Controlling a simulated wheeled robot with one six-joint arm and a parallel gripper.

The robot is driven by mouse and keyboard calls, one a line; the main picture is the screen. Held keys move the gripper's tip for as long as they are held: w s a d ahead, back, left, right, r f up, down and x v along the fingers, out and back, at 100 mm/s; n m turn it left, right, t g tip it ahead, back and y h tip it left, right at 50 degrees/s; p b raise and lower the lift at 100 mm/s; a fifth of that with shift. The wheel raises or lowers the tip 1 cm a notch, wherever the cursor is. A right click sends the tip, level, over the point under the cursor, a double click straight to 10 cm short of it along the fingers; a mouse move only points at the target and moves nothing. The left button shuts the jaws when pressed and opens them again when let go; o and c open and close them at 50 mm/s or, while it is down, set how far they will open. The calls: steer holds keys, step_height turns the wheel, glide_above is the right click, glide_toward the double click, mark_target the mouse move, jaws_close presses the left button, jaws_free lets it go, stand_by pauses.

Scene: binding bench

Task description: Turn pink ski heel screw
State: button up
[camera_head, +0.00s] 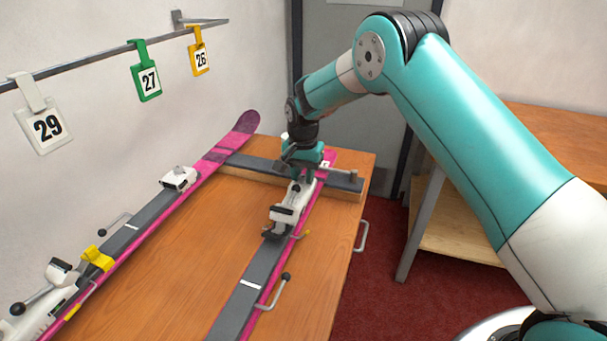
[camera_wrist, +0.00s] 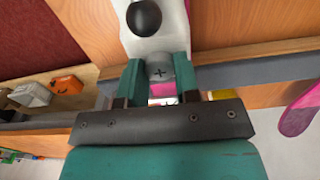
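The pink ski (camera_head: 265,286) on the right of the bench carries a white and grey binding (camera_head: 290,207). In the wrist view its white heel piece (camera_wrist: 158,40) shows a grey round screw head (camera_wrist: 160,72) with a cross slot. My gripper (camera_head: 308,176) points down at the end of this binding. In the wrist view the teal fingers of my gripper (camera_wrist: 160,80) stand apart, one on each side of the screw head. The screw head nearly fills the gap, and I cannot tell whether the fingers press on it. A black ball knob (camera_wrist: 144,18) sits beyond the screw.
A second pink ski (camera_head: 140,236) lies to the left, with a yellow part (camera_head: 97,258) on its binding. A grey-topped crossbar (camera_head: 258,166) supports the skis at the far end. Numbered tags, such as the green one (camera_head: 147,80), hang from a wall rail. Wood between the skis is clear.

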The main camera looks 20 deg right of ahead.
mark_target(303, 177)
steer(key=shift+o, duration=0.9)
steer(key=shift+r, duration=0.1)
step_height(303, 177, up, 17)
steer(key=b, duration=0.2)
steer(key=shift+r, duration=0.2)
steer(key=s+a+n+y, duration=0.2)
steer(key=s+n, duration=0.5)
steer(key=s, duration=1.2)
steer(key=s+a+r+n+y, duration=0.1)
steer(key=s+n, duration=0.6)
steer(key=s, duration=1.3)
steer(key=shift+a+r+y, duration=0.3)
steer(key=shift+a+y, duration=0.3)
steer(key=shift+a, duration=0.15)
